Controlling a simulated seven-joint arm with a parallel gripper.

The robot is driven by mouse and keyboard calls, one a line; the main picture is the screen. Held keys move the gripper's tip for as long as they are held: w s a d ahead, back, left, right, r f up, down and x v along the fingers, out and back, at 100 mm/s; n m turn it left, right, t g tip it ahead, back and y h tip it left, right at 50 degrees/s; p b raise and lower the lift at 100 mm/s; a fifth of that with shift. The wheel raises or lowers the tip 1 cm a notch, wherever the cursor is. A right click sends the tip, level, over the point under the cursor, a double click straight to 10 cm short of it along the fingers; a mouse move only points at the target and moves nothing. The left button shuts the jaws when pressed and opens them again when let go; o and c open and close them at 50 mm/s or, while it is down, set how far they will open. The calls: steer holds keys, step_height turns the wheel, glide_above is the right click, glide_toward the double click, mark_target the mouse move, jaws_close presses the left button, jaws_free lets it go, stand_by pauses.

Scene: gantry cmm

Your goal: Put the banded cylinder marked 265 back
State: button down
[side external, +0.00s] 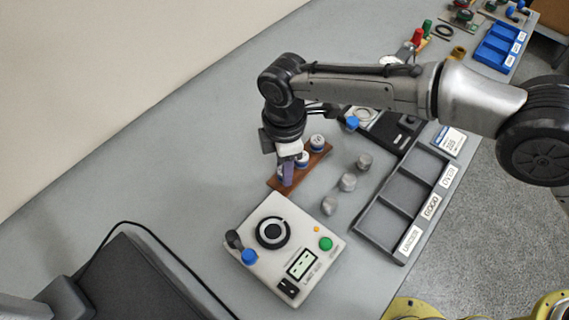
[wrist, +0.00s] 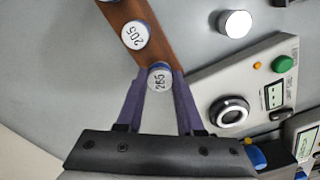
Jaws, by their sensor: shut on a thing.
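The banded cylinder marked 265 (wrist: 159,76) has a white top and a blue band. My gripper (wrist: 160,84) is shut on it, with one purple finger on each side. In the side external view my gripper (side external: 286,176) points down at the near left end of the brown wooden rack (side external: 322,151), and its fingers mostly hide the cylinder. The rack (wrist: 165,44) also shows in the wrist view, with the held cylinder at its end. I cannot tell whether the cylinder is seated in it. A cylinder marked 205 (wrist: 135,34) stands in the middle of the rack, and another white-topped one (side external: 317,140) stands beyond.
A control box (side external: 262,262) with a black dial and green button stands close in front of the rack. Three plain grey cylinders (side external: 347,182) stand to the right. A dark labelled tray (side external: 378,241) lies further right. The bench left of the rack is clear.

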steer(key=shift+f, duration=0.7)
stand_by(0.6)
steer(key=shift+c, duration=0.3)
jaws_free()
steer(key=shift+r, duration=3.5)
